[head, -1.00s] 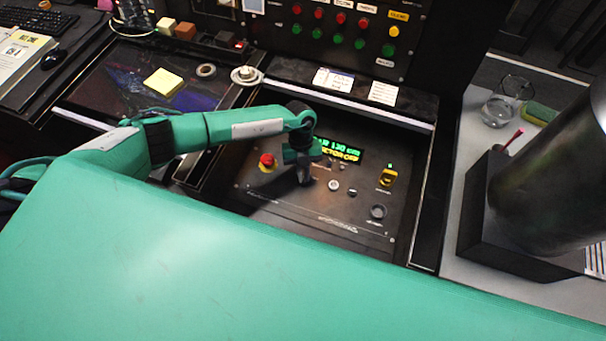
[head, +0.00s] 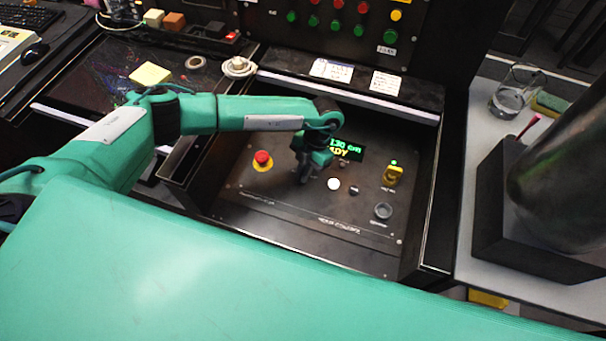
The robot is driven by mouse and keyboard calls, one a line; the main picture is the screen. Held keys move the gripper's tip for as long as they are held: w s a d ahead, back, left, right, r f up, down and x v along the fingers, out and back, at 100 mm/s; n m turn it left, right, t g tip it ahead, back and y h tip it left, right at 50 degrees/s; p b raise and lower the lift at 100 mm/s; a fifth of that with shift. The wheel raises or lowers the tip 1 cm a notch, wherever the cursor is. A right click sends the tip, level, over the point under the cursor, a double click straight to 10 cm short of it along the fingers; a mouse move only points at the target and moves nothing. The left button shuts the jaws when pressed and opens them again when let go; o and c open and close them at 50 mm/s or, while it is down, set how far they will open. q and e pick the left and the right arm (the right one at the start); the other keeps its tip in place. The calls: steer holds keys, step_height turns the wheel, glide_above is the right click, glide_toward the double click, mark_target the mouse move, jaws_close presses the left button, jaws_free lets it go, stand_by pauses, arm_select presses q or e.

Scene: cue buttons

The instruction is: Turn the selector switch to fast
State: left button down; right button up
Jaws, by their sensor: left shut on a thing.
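The black control panel (head: 290,212) is in the middle of the head view, below the upright board. My left gripper (head: 304,176) points down onto the panel, between the red mushroom button and a small white button. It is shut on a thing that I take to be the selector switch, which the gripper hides. The switch's position and its labels cannot be read. The display (head: 349,150) is partly covered by my arm; its visible text ends in "130 cm" and "ADY". My right gripper is not in view.
The red mushroom button (head: 262,160) is left of the gripper. The white button (head: 334,184), yellow switch (head: 392,175) with a lit green lamp (head: 394,162), and round grey knob (head: 383,211) are to its right. A glass beaker (head: 511,95) stands on the right counter.

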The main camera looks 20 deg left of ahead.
arm_select(q)
steer(key=shift+d+m+t+y+b, duration=0.1)
steer(key=shift+m+t+y+b, duration=0.25)
steer(key=shift+m+b, duration=0.65)
steer(key=shift+r+m+y+b, duration=0.1)
steer(key=shift+m+y+b, duration=0.25)
steer(key=shift+m, duration=0.75)
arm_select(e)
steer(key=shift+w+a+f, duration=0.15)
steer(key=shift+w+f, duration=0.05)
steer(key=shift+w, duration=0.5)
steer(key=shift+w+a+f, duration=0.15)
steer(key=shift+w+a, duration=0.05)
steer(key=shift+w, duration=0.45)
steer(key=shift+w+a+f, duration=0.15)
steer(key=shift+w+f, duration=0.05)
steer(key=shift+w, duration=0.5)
